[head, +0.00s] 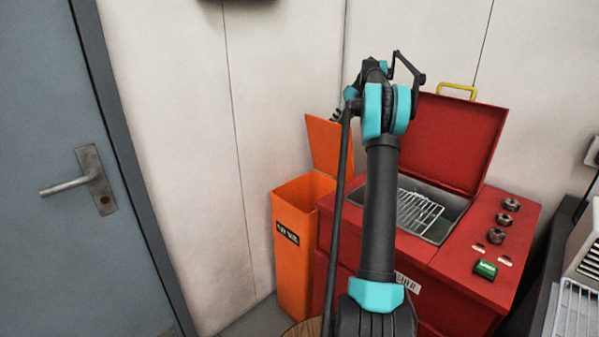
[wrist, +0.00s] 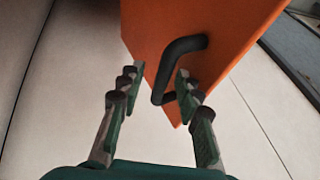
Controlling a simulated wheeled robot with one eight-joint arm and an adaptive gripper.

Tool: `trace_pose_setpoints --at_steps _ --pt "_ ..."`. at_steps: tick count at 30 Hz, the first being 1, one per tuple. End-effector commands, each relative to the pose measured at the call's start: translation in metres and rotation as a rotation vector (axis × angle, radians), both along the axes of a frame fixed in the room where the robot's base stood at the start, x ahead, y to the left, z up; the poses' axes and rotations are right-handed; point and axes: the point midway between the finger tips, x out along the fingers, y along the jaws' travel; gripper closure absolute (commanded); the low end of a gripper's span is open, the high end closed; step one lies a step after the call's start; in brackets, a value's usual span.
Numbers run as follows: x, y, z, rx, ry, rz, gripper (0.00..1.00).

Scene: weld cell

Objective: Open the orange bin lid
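The orange bin (head: 292,245) stands against the wall, left of the red cabinet, with a dark label on its front. Its orange lid (head: 328,145) is raised and stands steeply up, so the bin's mouth shows open. In the wrist view the lid (wrist: 215,30) fills the upper middle, with its black bar handle (wrist: 184,48) facing me. My gripper (wrist: 157,80) is open, its two fingers apart on either side of the handle's lower part. I cannot tell whether either finger touches it. In the head view my arm hides most of the gripper.
The red cabinet (head: 460,260) has its own raised lid (head: 455,140) with a yellow handle, a wire basket (head: 415,212) inside, and knobs at right. A grey door (head: 60,200) is at left. Wall space between door and bin is clear.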

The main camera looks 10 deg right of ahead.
Motion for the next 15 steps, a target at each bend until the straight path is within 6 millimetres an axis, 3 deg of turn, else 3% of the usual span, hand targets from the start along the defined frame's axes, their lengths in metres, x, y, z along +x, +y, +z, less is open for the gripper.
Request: trace_pose_setpoints --at_steps 15 --pt "-0.047 0.081 -0.019 0.000 0.000 0.001 0.66"
